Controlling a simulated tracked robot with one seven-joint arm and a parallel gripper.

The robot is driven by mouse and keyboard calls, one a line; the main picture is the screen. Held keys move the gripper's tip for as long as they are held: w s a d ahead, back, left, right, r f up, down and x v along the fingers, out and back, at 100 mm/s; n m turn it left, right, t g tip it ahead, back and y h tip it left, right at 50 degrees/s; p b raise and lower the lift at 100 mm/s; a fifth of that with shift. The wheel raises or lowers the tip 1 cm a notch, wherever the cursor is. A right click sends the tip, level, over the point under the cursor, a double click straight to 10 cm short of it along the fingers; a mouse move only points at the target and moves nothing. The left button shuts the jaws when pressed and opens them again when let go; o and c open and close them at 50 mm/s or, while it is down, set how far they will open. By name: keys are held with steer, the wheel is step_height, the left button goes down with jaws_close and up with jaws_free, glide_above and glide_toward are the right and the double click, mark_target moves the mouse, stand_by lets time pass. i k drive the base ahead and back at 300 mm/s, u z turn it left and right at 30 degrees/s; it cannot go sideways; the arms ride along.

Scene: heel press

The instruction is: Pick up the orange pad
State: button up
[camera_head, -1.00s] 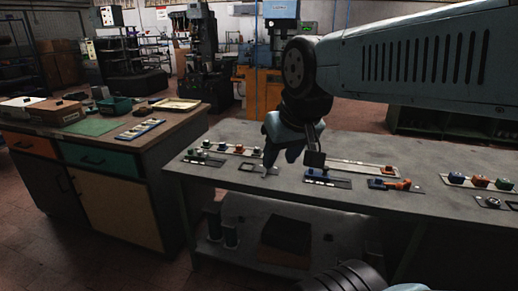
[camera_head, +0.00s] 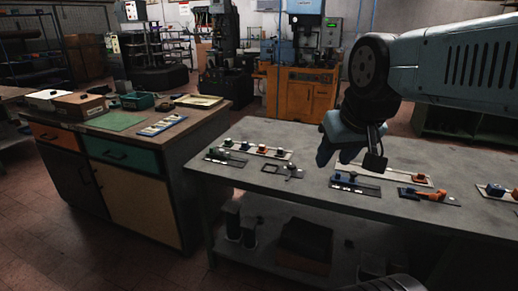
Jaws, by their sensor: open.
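Several small orange or red-orange blocks show, and I cannot tell which is the orange pad. One orange block (camera_head: 262,149) sits in the row on the left strip of the grey bench. A red-orange block (camera_head: 420,178) sits at the right end of another strip. An orange piece (camera_head: 433,194) lies with a blue part on a dark plate nearer the front edge. My gripper (camera_head: 338,160) is open, pointing down above the bench between the left strip and the right-hand orange pieces. It holds nothing that I can see. It hides part of the right strip.
The grey bench (camera_head: 225,182) carries dark plates, one with a blue block (camera_head: 345,177). A wooden cabinet (camera_head: 140,200) with boxes on top stands at the left. Machines stand behind. Bare floor lies between the cabinet and the machines.

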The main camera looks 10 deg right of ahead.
mark_target(261, 150)
steer(key=i, duration=0.95)
steer(key=u, duration=0.05)
